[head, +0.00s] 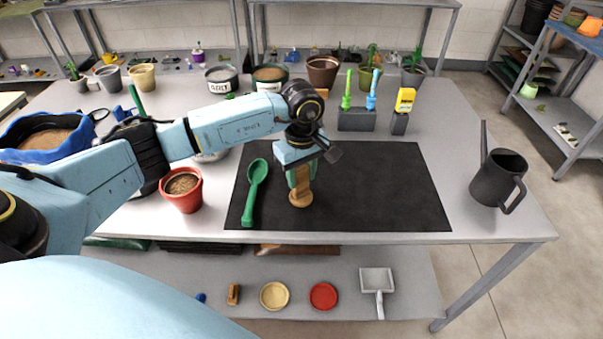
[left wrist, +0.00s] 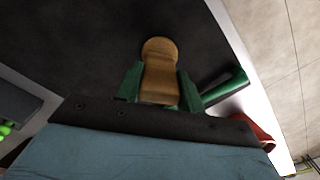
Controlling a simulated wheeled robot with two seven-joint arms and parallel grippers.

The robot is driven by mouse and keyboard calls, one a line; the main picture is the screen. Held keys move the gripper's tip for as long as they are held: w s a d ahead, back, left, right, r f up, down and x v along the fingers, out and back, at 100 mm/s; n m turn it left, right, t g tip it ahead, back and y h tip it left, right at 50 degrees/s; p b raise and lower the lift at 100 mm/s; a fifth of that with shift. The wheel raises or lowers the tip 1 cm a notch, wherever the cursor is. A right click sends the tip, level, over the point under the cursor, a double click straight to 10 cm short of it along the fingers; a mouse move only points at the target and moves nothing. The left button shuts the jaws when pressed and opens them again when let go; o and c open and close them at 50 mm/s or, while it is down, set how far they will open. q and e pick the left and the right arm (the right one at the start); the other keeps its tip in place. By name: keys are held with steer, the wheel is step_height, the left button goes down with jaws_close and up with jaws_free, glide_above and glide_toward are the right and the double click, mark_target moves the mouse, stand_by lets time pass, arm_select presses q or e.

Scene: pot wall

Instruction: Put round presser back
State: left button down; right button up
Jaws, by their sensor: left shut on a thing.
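The round presser (head: 301,196) is a wooden piece with a round base, over the black mat (head: 380,190). My left gripper (head: 299,182) points down and is shut on its upper part. In the left wrist view the wooden presser (left wrist: 159,70) sits between the two green fingers (left wrist: 160,88). I cannot tell whether its base touches the mat. My right gripper is not in view.
A green scoop (head: 253,190) lies left of the presser. A red pot with soil (head: 183,190) stands left of the mat. A grey holder (head: 356,119) and a yellow-topped tool (head: 403,110) stand behind the mat. A dark watering can (head: 497,180) is at right. The mat's right half is clear.

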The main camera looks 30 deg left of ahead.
arm_select(q)
steer(key=c, duration=0.8)
jaws_free()
step_height(320, 180, up, 14)
steer(key=shift+f, duration=0.25)
